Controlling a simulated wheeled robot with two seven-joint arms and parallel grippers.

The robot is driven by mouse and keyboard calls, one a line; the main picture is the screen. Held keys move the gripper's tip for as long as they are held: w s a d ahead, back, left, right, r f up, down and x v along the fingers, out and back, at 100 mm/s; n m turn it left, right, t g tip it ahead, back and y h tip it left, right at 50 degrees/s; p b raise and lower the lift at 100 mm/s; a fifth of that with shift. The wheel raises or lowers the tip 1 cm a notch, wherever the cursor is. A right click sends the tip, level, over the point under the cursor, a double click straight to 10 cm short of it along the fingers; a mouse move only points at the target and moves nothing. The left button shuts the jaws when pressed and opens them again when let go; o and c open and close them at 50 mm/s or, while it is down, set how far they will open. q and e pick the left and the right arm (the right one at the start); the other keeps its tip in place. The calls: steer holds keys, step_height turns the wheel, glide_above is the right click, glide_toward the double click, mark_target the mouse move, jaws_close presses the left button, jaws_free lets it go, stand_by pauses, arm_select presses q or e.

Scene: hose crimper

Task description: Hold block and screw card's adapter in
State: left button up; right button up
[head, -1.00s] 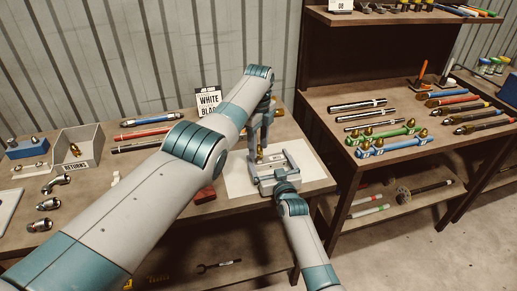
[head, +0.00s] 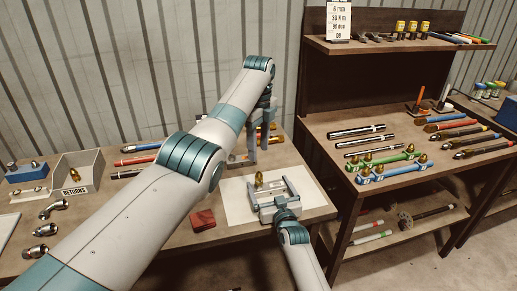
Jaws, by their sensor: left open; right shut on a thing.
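The grey block (head: 267,209) sits on a white mat (head: 238,207) at the right end of the table. A brass adapter (head: 259,180) stands upright at the block's back left; I cannot tell whether it is screwed in. My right gripper (head: 284,213) is shut on the block's front side, and its wrist hides the fingertips. My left gripper (head: 259,152) is open and empty, fingers pointing down, behind the block and adapter.
A grey returns box (head: 80,172) and metal elbow fittings (head: 45,230) are at the left. A dark red block (head: 203,220) lies left of the mat. Brass-ended pieces lie behind my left gripper. The right table (head: 330,122) holds tubes and green and blue racks.

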steer(key=o, duration=1.1)
steer(key=shift+s, duration=0.2)
steer(key=v, duration=1.1)
steer(key=shift+s+d, duration=0.15)
steer(key=shift+s, duration=0.2)
